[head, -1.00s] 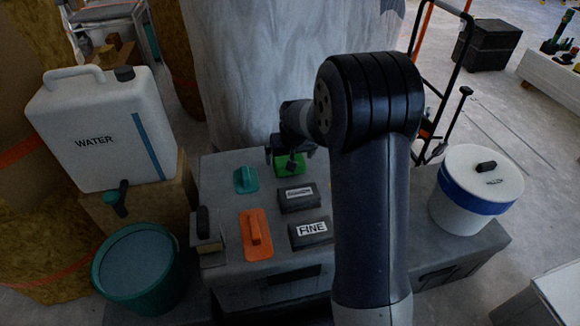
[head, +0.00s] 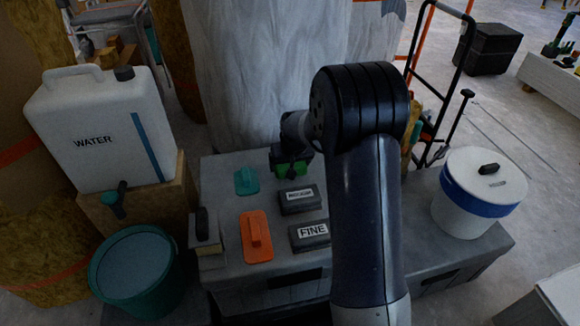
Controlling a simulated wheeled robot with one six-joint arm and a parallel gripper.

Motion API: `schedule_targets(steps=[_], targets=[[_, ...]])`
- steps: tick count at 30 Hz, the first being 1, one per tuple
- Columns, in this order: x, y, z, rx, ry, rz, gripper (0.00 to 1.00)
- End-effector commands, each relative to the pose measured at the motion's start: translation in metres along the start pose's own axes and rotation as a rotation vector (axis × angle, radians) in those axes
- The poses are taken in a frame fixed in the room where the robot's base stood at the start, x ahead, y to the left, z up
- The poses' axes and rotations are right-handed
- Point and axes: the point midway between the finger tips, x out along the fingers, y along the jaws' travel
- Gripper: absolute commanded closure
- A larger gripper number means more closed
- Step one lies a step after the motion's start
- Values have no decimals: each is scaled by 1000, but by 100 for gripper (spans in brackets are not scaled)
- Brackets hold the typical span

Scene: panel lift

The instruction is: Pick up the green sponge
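The green sponge (head: 284,171) sits at the back of the grey box top (head: 222,172), behind the block labelled MEDIUM. My gripper (head: 291,163) is right at the sponge, over its middle, and hides part of it. Green shows on both sides of the dark gripper. The fingertips are small and dark, so I cannot tell whether they are open or closed on the sponge, or whether the sponge is lifted.
A teal float (head: 246,181), an orange float (head: 256,238), a MEDIUM block (head: 300,199) and a FINE block (head: 312,236) lie nearby. A brush (head: 205,232) stands at the left edge. A teal bucket (head: 132,268) and white bucket (head: 480,192) flank the box.

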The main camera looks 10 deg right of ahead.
Motion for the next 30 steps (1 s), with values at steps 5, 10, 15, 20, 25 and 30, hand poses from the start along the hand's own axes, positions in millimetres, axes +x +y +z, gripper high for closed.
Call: schedule_targets(steps=[5,10,15,20,25,30], targets=[[-2,0,-1,0,1,0,36],[-24,0,-11,0,4,0,36],[-58,0,-25,0,4,0,36],[-82,0,-34,0,4,0,36],[-92,0,-38,0,1,0,36],[-93,0,-38,0,0,0,36]])
